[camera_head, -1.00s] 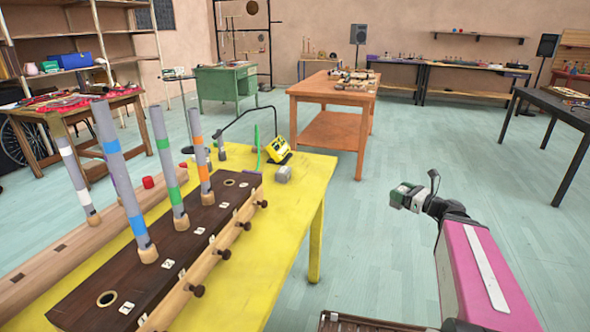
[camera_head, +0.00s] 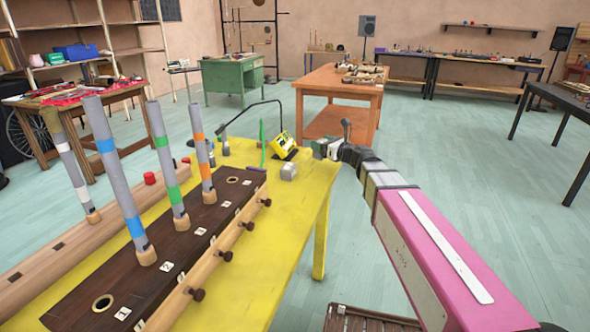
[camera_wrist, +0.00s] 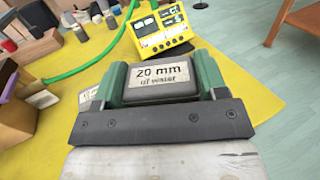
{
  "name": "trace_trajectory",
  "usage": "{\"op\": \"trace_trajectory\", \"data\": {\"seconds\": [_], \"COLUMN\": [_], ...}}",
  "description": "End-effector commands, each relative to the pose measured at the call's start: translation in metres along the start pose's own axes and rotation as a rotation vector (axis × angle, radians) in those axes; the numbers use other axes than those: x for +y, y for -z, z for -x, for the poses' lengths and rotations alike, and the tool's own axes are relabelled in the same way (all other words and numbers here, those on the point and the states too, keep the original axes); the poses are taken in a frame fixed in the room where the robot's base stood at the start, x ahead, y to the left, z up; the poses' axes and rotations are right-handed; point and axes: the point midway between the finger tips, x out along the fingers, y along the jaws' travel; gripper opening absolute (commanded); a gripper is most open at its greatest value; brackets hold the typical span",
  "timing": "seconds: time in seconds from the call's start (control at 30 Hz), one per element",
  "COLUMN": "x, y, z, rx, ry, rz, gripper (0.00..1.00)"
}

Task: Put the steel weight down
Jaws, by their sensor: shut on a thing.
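The steel weight (camera_wrist: 163,82) is a dark grey block with a pale label reading "20 mm of water". My gripper (camera_wrist: 162,78) is shut on it, with a green finger on each side. In the head view my gripper (camera_head: 325,148) is at the far right corner of the yellow table (camera_head: 262,262), right of the yellow meter box (camera_head: 283,144). The weight is mostly hidden there. In the wrist view yellow tabletop lies around and below the weight. I cannot tell whether the weight touches it.
A second grey block (camera_head: 288,171) sits on the table, left of my gripper; its label (camera_wrist: 89,94) shows beside my left finger. A green hose (camera_wrist: 88,68) runs toward the meter box. The dark pipe board (camera_head: 160,245) with upright pipes fills the table's left part.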

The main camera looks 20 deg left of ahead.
Motion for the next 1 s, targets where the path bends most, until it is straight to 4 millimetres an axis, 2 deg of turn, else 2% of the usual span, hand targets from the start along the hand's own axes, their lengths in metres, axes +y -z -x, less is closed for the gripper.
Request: {"op": "trace_trajectory", "data": {"seconds": [0.03, 0.1, 0.3, 0.43, 0.6, 0.77, 1.0], "x": [0.012, 0.027, 0.072, 0.095, 0.111, 0.101, 0.058], "y": [-0.008, -0.016, -0.04, -0.052, -0.059, -0.053, -0.027], "z": [-0.02, -0.042, -0.096, -0.119, -0.134, -0.134, -0.124], "rx": [-0.003, -0.002, -0.002, -0.002, -0.001, 0.001, 0.001], "ry": [-0.009, -0.015, -0.03, -0.035, -0.038, -0.037, -0.036], "rz": [0.001, 0.001, 0.0, 0.001, 0.0, -0.002, -0.001], "gripper": [0.21, 0.21, 0.21, 0.21, 0.21, 0.21, 0.21]}}
